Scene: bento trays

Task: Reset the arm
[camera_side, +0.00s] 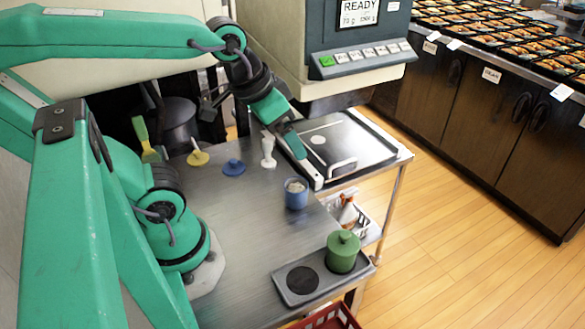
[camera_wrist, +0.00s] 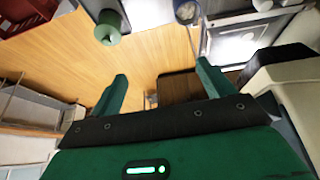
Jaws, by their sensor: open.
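My gripper (camera_side: 290,145) is open and empty. It hangs above the far right part of the steel table (camera_side: 235,215), near the scale platform (camera_side: 350,145). In the wrist view its two green fingers (camera_wrist: 162,76) stand wide apart with nothing between them. A green lidded canister (camera_side: 342,252) sits in a grey tray (camera_side: 300,262) at the table's near right corner; it also shows in the wrist view (camera_wrist: 110,28). A blue cup (camera_side: 296,195) with pale contents stands on the table, in front of the gripper in the side view.
A yellow lid (camera_side: 198,158), a blue lid (camera_side: 234,168) and a white upright piece (camera_side: 268,152) stand along the table's back. The machine (camera_side: 335,55) overhangs the platform. A red crate (camera_side: 328,318) is low at the front. The table's middle is clear.

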